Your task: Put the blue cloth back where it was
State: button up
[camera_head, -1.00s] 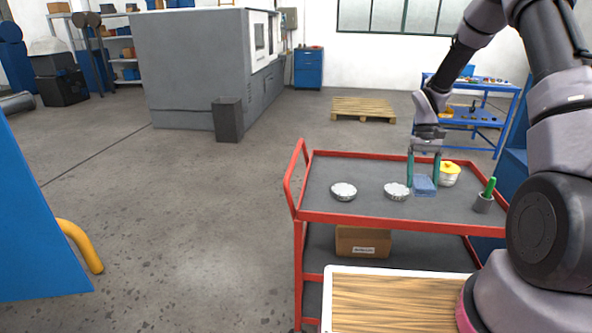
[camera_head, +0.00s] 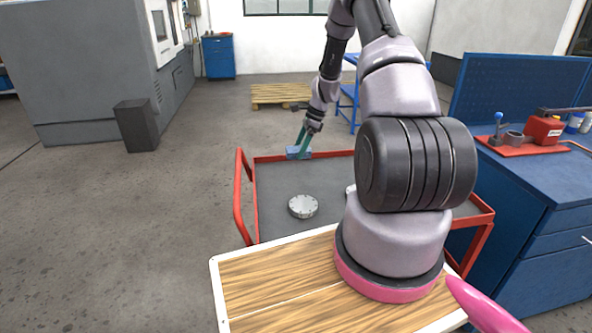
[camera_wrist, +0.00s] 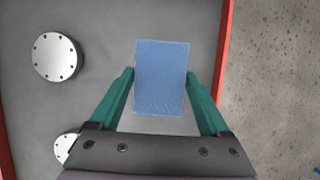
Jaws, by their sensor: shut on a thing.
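The blue cloth (camera_wrist: 161,78) is a flat-topped blue block between the green fingers of my gripper (camera_wrist: 161,82) in the wrist view. My gripper (camera_head: 300,150) is shut on the cloth (camera_head: 296,153) near the far left corner of the red-framed cart (camera_head: 258,205) in the head view. In the wrist view the cloth is over the cart's grey top, near its red rim. How high it is above the top I cannot tell.
A round metal disc with bolt holes (camera_head: 303,206) lies on the cart top; it also shows in the wrist view (camera_wrist: 56,57). A second disc (camera_wrist: 64,147) is partly hidden by my gripper. A blue workbench (camera_head: 545,195) stands to the right. Floor left of the cart is clear.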

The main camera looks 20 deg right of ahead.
aim_at(297, 175)
notch_tip(297, 175, down, 8)
jog(key=shift+d+f, duration=0.1)
jog(key=shift+f, duration=0.15)
jog(key=o, duration=1.2)
jog(key=shift+f, duration=0.15)
jog(key=shift+c, duration=0.2)
